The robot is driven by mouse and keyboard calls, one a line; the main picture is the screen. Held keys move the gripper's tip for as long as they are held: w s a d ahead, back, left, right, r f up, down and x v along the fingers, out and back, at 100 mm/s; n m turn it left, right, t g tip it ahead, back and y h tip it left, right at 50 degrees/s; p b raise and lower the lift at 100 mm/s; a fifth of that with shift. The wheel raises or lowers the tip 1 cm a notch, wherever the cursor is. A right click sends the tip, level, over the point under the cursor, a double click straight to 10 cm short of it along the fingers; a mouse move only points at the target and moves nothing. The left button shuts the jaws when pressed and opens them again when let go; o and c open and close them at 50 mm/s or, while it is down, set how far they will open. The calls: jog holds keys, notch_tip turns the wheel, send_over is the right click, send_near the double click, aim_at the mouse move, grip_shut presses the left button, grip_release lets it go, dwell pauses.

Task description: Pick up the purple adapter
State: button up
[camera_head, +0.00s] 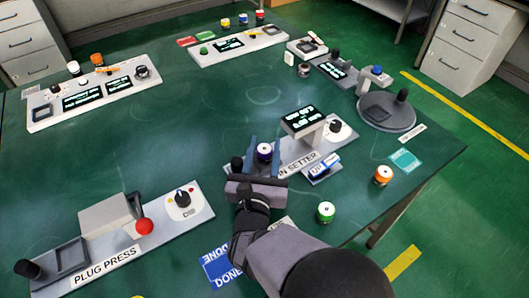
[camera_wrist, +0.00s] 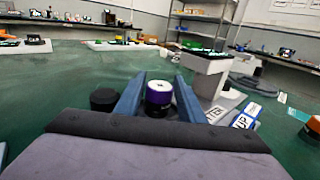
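The purple adapter (camera_head: 264,152), a small cylinder with a white top and a dark purple band, stands upright near the left end of the pin setter panel. It also shows in the middle of the wrist view (camera_wrist: 159,97). My gripper (camera_head: 263,153) is low behind the panel's near edge, with one blue finger on each side of the adapter. In the wrist view, my gripper (camera_wrist: 159,92) has its fingers spread, with narrow gaps seeming to show beside the adapter. The adapter's base is partly hidden.
A black knob (camera_wrist: 103,99) stands just left of the left finger. The pin setter's raised display (camera_head: 303,121) is close on the right. A green-banded cylinder (camera_head: 325,211) and an orange one (camera_head: 382,175) stand to the right. The table middle is clear.

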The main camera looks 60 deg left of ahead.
aim_at(265, 148)
grip_shut()
notch_tip(265, 148, up, 10)
jog(key=shift+r, duration=0.1)
dwell(0.5)
